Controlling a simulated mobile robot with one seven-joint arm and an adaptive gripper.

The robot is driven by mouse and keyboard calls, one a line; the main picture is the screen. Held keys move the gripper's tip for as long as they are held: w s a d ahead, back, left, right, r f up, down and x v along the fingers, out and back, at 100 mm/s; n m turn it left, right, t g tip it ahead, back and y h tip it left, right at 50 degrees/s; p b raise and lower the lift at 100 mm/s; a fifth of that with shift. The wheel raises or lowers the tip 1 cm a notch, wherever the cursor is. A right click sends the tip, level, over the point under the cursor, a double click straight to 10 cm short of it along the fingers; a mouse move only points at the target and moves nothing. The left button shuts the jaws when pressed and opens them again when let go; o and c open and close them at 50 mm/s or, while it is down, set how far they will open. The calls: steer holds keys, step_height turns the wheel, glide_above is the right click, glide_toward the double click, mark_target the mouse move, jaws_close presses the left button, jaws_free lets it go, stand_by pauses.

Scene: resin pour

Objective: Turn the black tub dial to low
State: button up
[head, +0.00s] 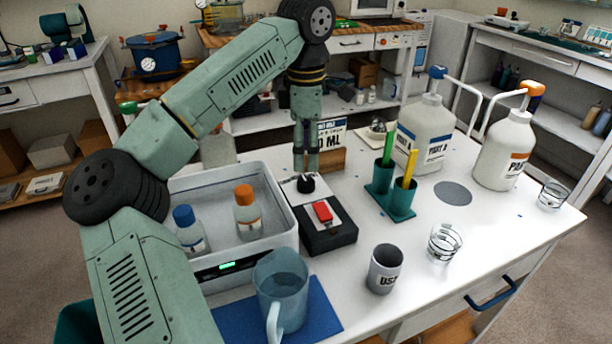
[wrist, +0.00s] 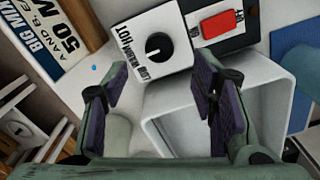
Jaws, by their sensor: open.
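The black tub dial (wrist: 159,46) is a round knob on a white control box (wrist: 182,22), with the words LOW, WARM and HOT printed around it. A pale mark shows on the knob's lower left; I cannot tell which word it points to. In the head view the dial (head: 305,184) stands beside the white tub (head: 282,232). My gripper (wrist: 157,72) is open and empty, its two fingers apart on either side of the dial in the wrist picture. In the head view my gripper (head: 306,168) is just above the dial; contact is not clear.
A red switch (head: 323,211) on a black box (head: 330,237) is close in front of the dial. A sign (head: 330,135) stands close behind my gripper. Two capped bottles stand in the tub. A green pen holder (head: 389,199) is to the right.

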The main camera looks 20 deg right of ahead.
mark_target(306, 181)
step_height(306, 181, down, 7)
steer(key=shift+p, duration=0.35)
steer(key=shift+c, duration=0.5)
steer(key=c, duration=1.1)
